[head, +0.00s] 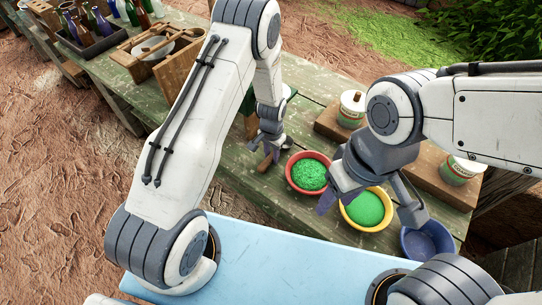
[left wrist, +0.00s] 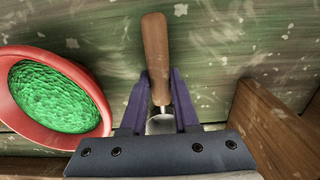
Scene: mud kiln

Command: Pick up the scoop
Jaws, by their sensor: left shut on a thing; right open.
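The scoop has a brown wooden handle (left wrist: 155,50) and a metal part (left wrist: 160,124) near the jaws in the left wrist view. My left gripper (left wrist: 160,103) is shut on the scoop, with its purple fingers on either side of it near where handle and metal meet. In the head view the left gripper (head: 270,148) is low over the green table, left of the red bowl, and a bit of the scoop's handle (head: 264,164) shows below it. The rest of the scoop is hidden there. My right gripper (head: 370,204) is open and empty above the yellow bowl.
A red bowl (left wrist: 17,122) of green grains is close left of the scoop. A yellow bowl (head: 367,227) with green contents and a blue bowl (head: 428,243) stand further right. Jars (head: 351,108) stand on wooden blocks behind. Bottles and wooden utensils fill the table's far left.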

